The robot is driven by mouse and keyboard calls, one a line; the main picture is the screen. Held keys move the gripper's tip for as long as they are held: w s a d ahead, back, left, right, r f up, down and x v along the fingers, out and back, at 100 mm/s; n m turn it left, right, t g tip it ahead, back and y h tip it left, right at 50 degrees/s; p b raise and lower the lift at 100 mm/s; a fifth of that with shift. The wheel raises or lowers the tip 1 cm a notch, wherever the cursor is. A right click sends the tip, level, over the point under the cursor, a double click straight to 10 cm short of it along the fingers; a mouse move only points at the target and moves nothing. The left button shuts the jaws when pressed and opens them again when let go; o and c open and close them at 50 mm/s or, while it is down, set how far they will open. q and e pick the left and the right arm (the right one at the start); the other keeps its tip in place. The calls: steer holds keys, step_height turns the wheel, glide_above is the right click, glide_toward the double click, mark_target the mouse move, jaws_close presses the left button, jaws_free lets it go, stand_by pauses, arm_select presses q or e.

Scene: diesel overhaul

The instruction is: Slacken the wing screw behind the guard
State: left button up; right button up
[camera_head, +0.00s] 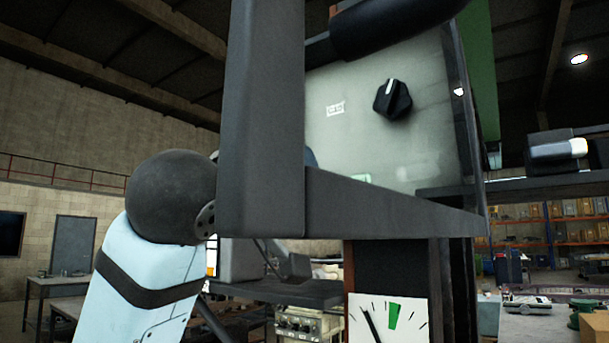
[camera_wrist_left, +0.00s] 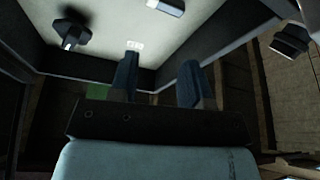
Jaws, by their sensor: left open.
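A black winged knob (camera_head: 392,98) with a white mark, which I take for the wing screw, sits on a pale panel (camera_head: 430,150) behind the dark grey guard (camera_head: 262,120). In the left wrist view the knob (camera_wrist_left: 70,32) is at the upper left, beyond and to the side of my fingers. My left arm comes in from the left behind the guard's upright, which hides most of the gripper; a bit of blue (camera_head: 311,157) shows past its edge. In the left wrist view my left gripper (camera_wrist_left: 160,62) is open and empty, apart from the knob. My right gripper is not in view.
The guard's lower bar (camera_head: 390,203) crosses in front of the panel. A small label (camera_head: 335,109) is left of the knob. A dark cylinder (camera_head: 390,28) crosses the top. Below is a dial (camera_head: 388,320) with a green band. A dark part with a white end (camera_head: 560,148) is at right.

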arm_select(q)
steer(key=w+m+g+h+p, duration=0.1)
steer(key=m+g+p, duration=0.2)
steer(key=m, duration=0.5)
steer(key=w+d+m+g+h+p, duration=0.1)
steer(key=m+g+p, duration=0.2)
steer(key=m+p, duration=0.3)
steer(key=w+d+m+g+h+p, duration=0.1)
steer(key=m+p, duration=0.3)
steer(key=m, duration=0.7)
steer(key=shift+w+d+m+g+h, duration=0.2)
steer(key=shift+w+m+g+h, duration=0.15)
steer(key=shift+g, duration=0.55)
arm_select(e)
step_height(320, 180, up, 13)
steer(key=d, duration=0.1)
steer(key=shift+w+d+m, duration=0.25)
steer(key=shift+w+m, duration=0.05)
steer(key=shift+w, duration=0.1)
arm_select(q)
steer(key=shift+s, duration=0.15)
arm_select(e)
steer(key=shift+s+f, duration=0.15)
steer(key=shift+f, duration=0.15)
